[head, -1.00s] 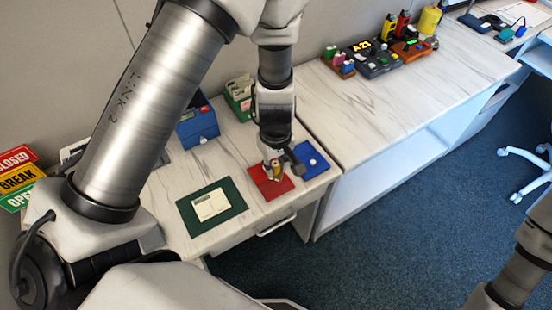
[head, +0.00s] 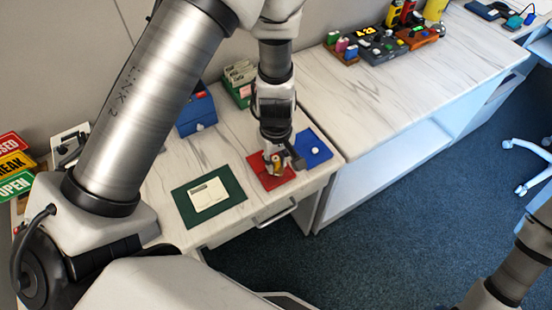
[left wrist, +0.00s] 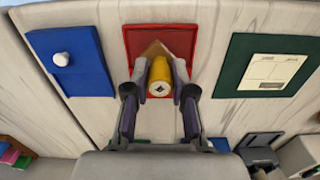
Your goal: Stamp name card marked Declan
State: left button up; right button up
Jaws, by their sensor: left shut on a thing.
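My left gripper (head: 275,163) is over the red pad (head: 287,178) and is shut on a stamp with a yellow handle. In the left wrist view the stamp (left wrist: 160,82) stands between the fingers, with a tan base over the red pad (left wrist: 133,38). I cannot tell whether the base touches the pad. A cream name card (head: 210,196) with dark print lies on the green mat (head: 183,207), left of the red pad. The card also shows in the left wrist view (left wrist: 272,72); its name is too small to read. My right gripper is out of view.
A blue pad (head: 318,155) with a white knob lies right of the red pad. A blue box (head: 197,115) and a green card box (head: 239,91) stand behind. Coloured signs (head: 14,165) stand at the far left. The counter at the right (head: 400,100) has free room.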

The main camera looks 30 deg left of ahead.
pick_arm(q)
jog(key=shift+f+b, duration=0.4)
jog(key=shift+f, duration=0.1)
jog(key=shift+s+f, duration=0.1)
dwell(1.5)
notch_tip(320, 180, up, 7)
jog(key=p, duration=0.7)
jog(key=shift+a, duration=0.1)
